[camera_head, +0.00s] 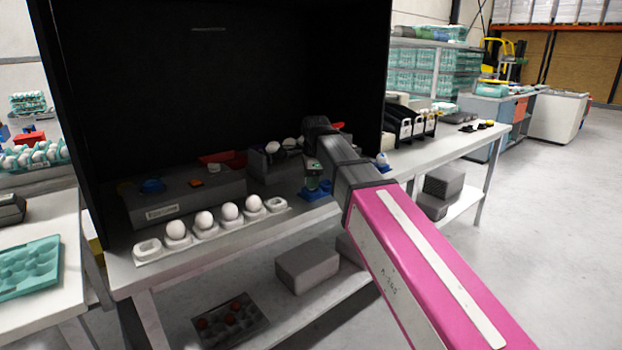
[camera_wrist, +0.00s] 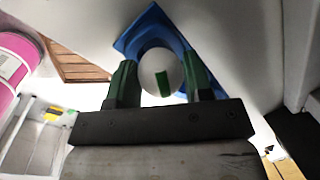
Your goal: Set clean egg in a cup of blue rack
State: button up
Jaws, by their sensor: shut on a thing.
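In the wrist view, my gripper (camera_wrist: 160,80) is shut on a white egg (camera_wrist: 152,62), with one green finger on each side of it. A green mark shows on the egg. The blue rack (camera_wrist: 131,39) shows directly behind the egg; I cannot tell whether the egg touches its cup. In the head view, my gripper (camera_head: 312,178) points down at the blue rack (camera_head: 318,194) on the bench, right of the white egg row. The held egg is mostly hidden there by my gripper.
A white rack (camera_head: 147,249) holds several white eggs, with empty cups at both ends. A grey box (camera_head: 165,213) stands behind it. Another egg (camera_head: 382,158) sits in a blue holder to the right. Dark walls enclose the bench's back and sides.

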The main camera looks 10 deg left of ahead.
jog(key=shift+f, duration=0.35)
jog(key=o, duration=0.7)
jog(key=shift+c, duration=0.2)
jog(key=shift+r, duration=0.1)
